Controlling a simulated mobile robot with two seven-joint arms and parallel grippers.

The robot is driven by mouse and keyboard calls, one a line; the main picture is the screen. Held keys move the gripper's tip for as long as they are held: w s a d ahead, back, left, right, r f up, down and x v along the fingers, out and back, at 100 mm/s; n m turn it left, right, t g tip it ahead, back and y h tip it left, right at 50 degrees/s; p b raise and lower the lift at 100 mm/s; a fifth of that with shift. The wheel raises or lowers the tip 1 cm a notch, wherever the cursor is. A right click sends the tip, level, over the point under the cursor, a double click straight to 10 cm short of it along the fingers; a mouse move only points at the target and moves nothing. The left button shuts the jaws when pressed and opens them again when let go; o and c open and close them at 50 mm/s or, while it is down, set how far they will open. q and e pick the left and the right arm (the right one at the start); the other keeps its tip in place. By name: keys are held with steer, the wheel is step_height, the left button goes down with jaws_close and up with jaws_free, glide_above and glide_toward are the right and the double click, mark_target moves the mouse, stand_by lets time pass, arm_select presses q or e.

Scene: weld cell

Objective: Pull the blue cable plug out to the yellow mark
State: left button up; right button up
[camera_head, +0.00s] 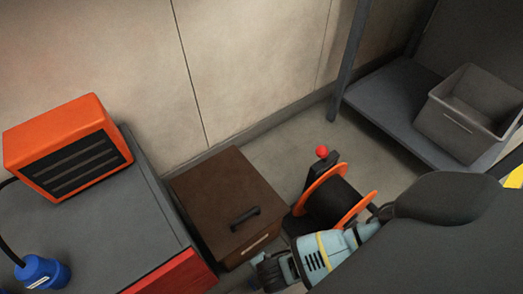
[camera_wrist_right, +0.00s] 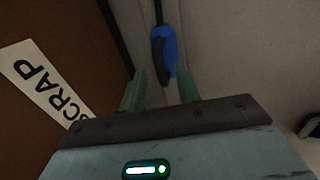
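A blue plug (camera_wrist_right: 169,52) on a black cable shows in the right wrist view, just beyond my right gripper's fingertips. My right gripper (camera_wrist_right: 160,88) is open, with its green fingers apart and the plug ahead of the gap, not held. In the head view this gripper (camera_head: 268,274) is at the bottom, beside the cable reel (camera_head: 335,203), which has orange flanges and a black drum. Another blue plug (camera_head: 42,273) lies on the workbench at lower left. A yellow patch (camera_head: 514,178) shows at the right edge; I cannot tell whether it is the mark. My left gripper is out of view.
A brown box (camera_head: 222,194) with a black handle stands beside the reel; its label (camera_wrist_right: 45,85) reads SCRAP. An orange unit (camera_head: 65,145) sits on the grey workbench (camera_head: 110,232). A grey bin (camera_head: 465,115) stands on a shelf (camera_head: 390,98). A red knob (camera_head: 322,152) rises behind the reel.

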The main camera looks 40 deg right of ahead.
steer(key=shift+w+f+b, duration=0.15)
steer(key=shift+f+b, duration=0.15)
steer(key=shift+f, duration=0.4)
steer(key=shift+c, duration=0.3)
jaws_close()
